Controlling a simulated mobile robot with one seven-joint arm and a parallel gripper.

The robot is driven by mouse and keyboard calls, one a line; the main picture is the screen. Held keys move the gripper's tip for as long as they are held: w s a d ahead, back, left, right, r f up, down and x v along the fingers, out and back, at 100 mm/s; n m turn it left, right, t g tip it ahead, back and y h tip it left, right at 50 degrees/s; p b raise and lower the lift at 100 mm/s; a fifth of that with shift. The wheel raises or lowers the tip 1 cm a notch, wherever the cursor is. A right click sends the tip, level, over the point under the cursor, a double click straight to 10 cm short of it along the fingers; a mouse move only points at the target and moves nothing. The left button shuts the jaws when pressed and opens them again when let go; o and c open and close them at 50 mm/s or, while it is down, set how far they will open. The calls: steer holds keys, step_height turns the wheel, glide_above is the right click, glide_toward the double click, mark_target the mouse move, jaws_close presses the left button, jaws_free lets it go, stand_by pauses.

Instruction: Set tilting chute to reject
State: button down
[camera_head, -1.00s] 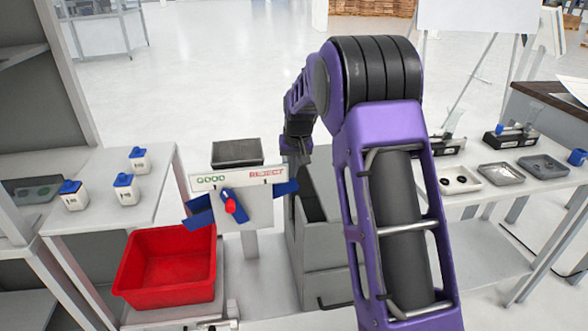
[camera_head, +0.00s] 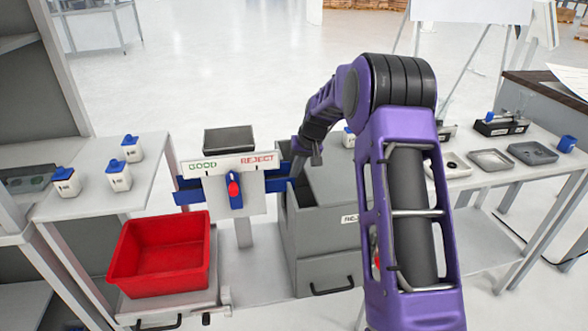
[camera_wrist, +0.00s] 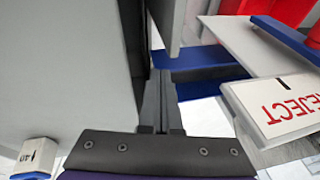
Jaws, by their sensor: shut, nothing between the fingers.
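The tilting chute (camera_head: 188,195) is a blue trough passing behind a white upright panel, under a sign reading GOOD on the left and REJECT on the right. Its blue pointer with a red knob (camera_head: 235,190) stands about upright between the two words. The trough looks near level. My gripper (camera_head: 297,170) is at the trough's right end, beside the REJECT side, over the grey bin. In the wrist view my gripper (camera_wrist: 161,85) is shut and empty, its tips close by the blue trough (camera_wrist: 205,66); I cannot tell whether they touch.
A red bin (camera_head: 160,260) stands below the trough's left end. A grey bin (camera_head: 328,225) stands below its right end, its walls close around my gripper. White bottles with blue caps (camera_head: 119,175) stand on the left table. A dark hopper (camera_head: 229,139) sits above the sign.

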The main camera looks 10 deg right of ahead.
stand_by(0.5)
steer(key=w+p+v, duration=0.1)
steer(key=p+v, duration=0.2)
steer(key=v, duration=1)
steer(key=shift+d+r, duration=0.2)
steer(key=shift+r, duration=0.2)
steer(key=shift+s, duration=0.1)
